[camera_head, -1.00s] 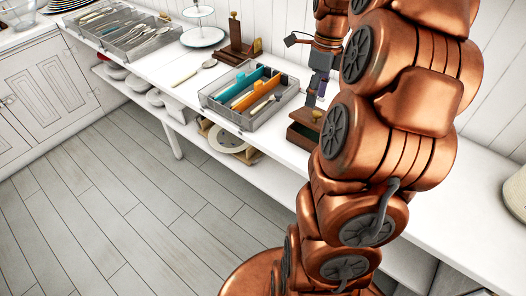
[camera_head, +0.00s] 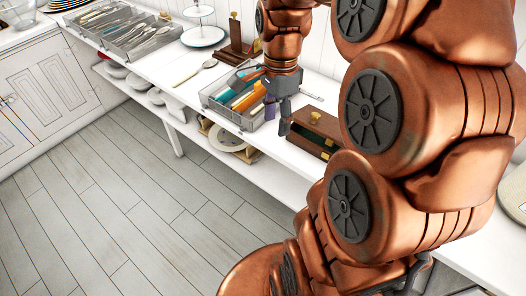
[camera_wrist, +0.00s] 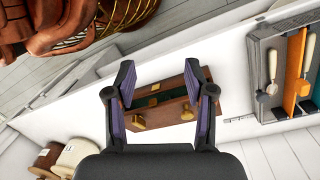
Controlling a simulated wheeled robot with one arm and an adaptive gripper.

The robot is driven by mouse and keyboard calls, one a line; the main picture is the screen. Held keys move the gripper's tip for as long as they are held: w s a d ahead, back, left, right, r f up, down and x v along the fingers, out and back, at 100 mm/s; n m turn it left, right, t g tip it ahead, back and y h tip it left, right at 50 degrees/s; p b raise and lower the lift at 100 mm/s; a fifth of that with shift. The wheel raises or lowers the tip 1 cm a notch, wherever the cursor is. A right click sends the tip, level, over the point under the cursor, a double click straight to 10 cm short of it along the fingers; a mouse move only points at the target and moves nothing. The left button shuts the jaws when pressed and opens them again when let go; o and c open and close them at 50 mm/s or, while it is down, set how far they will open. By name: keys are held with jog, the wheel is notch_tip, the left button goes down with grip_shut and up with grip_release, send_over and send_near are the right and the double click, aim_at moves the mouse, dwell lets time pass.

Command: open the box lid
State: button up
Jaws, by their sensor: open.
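A brown wooden box (camera_head: 321,124) with a brass knob sits on the white counter, to the right of my gripper (camera_head: 278,117). A dark green strip shows along its near side, under the lid. In the wrist view the box (camera_wrist: 172,114) lies beyond and between my open fingers (camera_wrist: 159,74), with brass fittings and a green strip visible. I cannot tell how far the lid stands from the body. My gripper is open and empty, with purple finger pads, and seems apart from the box. My arm hides the area right of the box in the head view.
A grey tray (camera_head: 211,104) with coloured utensils stands just left of the box, partly behind my gripper. A wooden stand with brass parts (camera_head: 236,48), a spoon (camera_head: 196,72) and a cutlery tray (camera_head: 127,38) are farther left. Plates lie on the shelf below.

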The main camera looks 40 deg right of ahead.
jog(key=s+a+n+p, duration=0.1)
jog(key=s+a+n, duration=0.5)
jog(key=a+n, duration=0.3)
jog(key=shift+s+f+n+g+h+p, duration=0.2)
jog(key=shift+s+n+g+h+p, duration=0.15)
jog(key=shift+n, duration=0.25)
jog(key=shift+d, duration=0.1)
